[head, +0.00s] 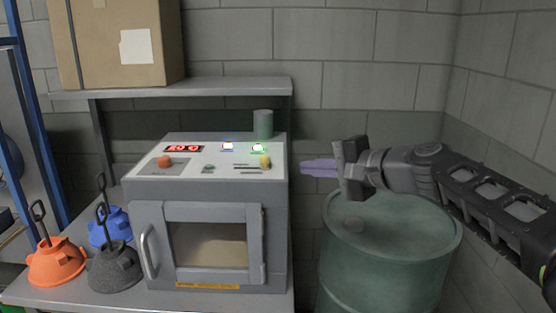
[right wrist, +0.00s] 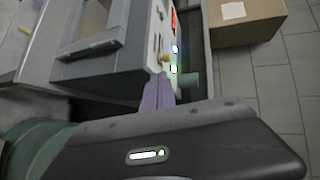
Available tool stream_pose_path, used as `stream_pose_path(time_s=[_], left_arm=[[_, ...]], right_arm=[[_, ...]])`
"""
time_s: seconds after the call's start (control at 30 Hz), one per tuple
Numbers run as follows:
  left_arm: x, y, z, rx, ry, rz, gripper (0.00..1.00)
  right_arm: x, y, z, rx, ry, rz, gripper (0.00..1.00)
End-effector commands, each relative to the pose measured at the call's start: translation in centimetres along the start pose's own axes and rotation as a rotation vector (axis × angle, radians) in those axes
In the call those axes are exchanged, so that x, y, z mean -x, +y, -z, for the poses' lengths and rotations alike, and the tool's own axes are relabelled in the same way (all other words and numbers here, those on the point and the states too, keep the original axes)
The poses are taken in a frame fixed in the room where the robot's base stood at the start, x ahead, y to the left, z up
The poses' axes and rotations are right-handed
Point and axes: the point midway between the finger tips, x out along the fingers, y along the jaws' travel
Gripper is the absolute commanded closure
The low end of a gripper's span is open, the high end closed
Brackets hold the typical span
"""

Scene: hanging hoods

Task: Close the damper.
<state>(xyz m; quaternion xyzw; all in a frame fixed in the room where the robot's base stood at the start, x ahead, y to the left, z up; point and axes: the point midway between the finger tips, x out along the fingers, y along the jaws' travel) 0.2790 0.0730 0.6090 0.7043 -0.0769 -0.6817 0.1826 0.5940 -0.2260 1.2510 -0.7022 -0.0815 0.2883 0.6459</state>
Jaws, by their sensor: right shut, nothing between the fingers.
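A grey box-shaped oven (head: 210,200) stands on a bench. Its sloped white top panel carries a small yellow knob (head: 265,161) at the right end, beside dark slot lines. I cannot tell for certain which control is the damper. A short green-grey cylinder (head: 263,124) stands behind the panel. My right gripper (head: 304,168) is shut and empty, its purple fingers pointing left, just right of the panel and apart from the knob. In the right wrist view the fingertips (right wrist: 160,78) show just below the yellow knob (right wrist: 166,59). My left gripper is not in view.
A large green drum (head: 390,250) stands below my right arm. Orange, blue and dark hoods with handles (head: 57,262) sit on the bench at left. A shelf (head: 200,86) with a cardboard box (head: 118,45) is above the oven. The oven door has a handle (head: 147,251).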

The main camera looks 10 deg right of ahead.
Motion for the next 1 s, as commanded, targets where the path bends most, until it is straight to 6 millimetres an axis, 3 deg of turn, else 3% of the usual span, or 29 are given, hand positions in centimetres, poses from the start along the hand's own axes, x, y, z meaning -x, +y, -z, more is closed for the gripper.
stream_pose_path(time_s=[0.3, 0.5, 1.0], left_arm=[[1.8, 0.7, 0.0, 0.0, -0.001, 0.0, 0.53], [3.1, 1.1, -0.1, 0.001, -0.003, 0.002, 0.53], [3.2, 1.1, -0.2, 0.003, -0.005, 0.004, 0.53]], right_arm=[[-6.5, -0.1, -0.1, -0.001, -0.004, -0.003, 1.0], [-9.2, -1.1, 0.0, 0.0, -0.002, -0.001, 1.0], [-10.2, -1.2, -0.1, 0.001, 0.0, 0.0, 1.0]])
